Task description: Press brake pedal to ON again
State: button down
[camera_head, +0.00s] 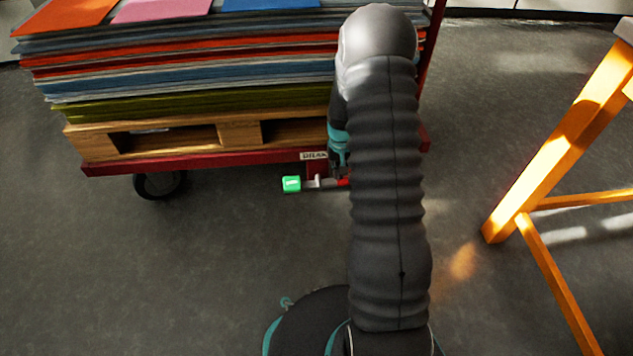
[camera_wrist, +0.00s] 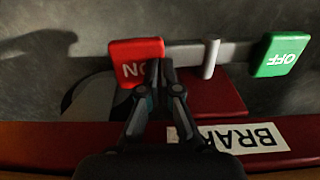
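The brake pedal is a grey bar on the red cart's lower edge. Its green OFF end (camera_head: 291,183) points left in the head view and shows at the right in the wrist view (camera_wrist: 279,54). Its red ON end (camera_wrist: 134,54) is at the left of the wrist view; in the head view only a sliver shows beside my arm. My gripper (camera_wrist: 159,64) has its fingertips together at the red end's right edge, overlapping it in the picture. Whether they touch it I cannot tell. Nothing is seen between the fingers.
The red cart (camera_head: 105,168) carries a wooden pallet (camera_head: 88,140) with stacked coloured sheets. A BRAKE label (camera_wrist: 243,137) is on its edge. A black wheel (camera_head: 158,185) is at the left. An orange wooden trestle (camera_head: 540,165) stands at the right. The floor between is clear.

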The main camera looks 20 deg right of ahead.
jog(key=shift+f, duration=0.35)
jog(key=shift+r, duration=0.1)
jog(key=shift+r+p, duration=2)
jog(key=shift+r, duration=1.45)
jog(key=shift+s, duration=0.1)
jog(key=s+a+g, duration=0.2)
jog(key=s, duration=0.3)
jog(key=s+a+r+n+t+p, duration=0.1)
jog(key=s+a+r, duration=0.4)
jog(key=r, duration=0.8)
jog(key=s+a+r+n+t+p, duration=0.1)
jog(key=s+a+r+t+p, duration=0.2)
jog(key=s+r, duration=0.7)
jog(key=s+a+r+n+t+p, duration=0.1)
jog(key=s+a+r, duration=0.5)
jog(key=r, duration=1)
jog(key=shift+s+a+r+t+p, duration=0.3)
jog(key=shift+s+t+p, duration=0.15)
jog(key=shift+s+t, duration=0.7)
